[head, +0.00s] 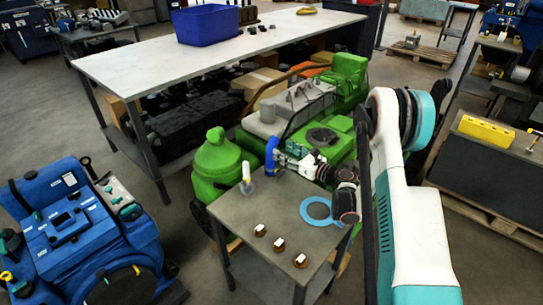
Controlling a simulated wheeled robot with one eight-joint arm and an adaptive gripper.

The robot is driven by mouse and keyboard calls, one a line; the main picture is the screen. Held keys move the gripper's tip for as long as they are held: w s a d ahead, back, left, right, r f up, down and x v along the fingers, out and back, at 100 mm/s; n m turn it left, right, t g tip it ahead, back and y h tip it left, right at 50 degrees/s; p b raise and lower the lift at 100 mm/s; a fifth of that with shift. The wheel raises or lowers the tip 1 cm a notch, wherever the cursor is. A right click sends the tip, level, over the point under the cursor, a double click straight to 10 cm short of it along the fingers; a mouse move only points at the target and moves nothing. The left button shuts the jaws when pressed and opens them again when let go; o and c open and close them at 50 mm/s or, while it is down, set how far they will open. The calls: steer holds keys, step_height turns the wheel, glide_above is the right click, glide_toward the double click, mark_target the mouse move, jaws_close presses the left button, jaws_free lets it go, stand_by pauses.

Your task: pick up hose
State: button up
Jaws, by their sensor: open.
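A small upright blue curved piece (270,154), which looks like the hose, is at the far edge of the small grey table (262,217). My gripper (281,160) reaches in from the right, low over the table, with its tips right beside the blue piece. The gripper is open. I cannot tell whether its fingers are around the blue piece or touching it. My wrist covers part of the table's right side.
A light blue ring (318,210), several small brown-and-white pieces (279,244) and a white-topped piece (246,174) are on the table. A green engine (335,135) and green tank (215,165) stand close behind. A blue engine (75,235) stands left.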

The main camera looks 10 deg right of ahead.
mark_target(271, 155)
step_height(271, 155, down, 6)
steer(key=shift+r+b, duration=0.15)
steer(key=shift+b, duration=0.75)
steer(key=shift+x, duration=1.05)
steer(key=shift+b+x, duration=1.05)
steer(key=shift+x, duration=1.75)
steer(key=shift+r, duration=0.25)
jaws_close()
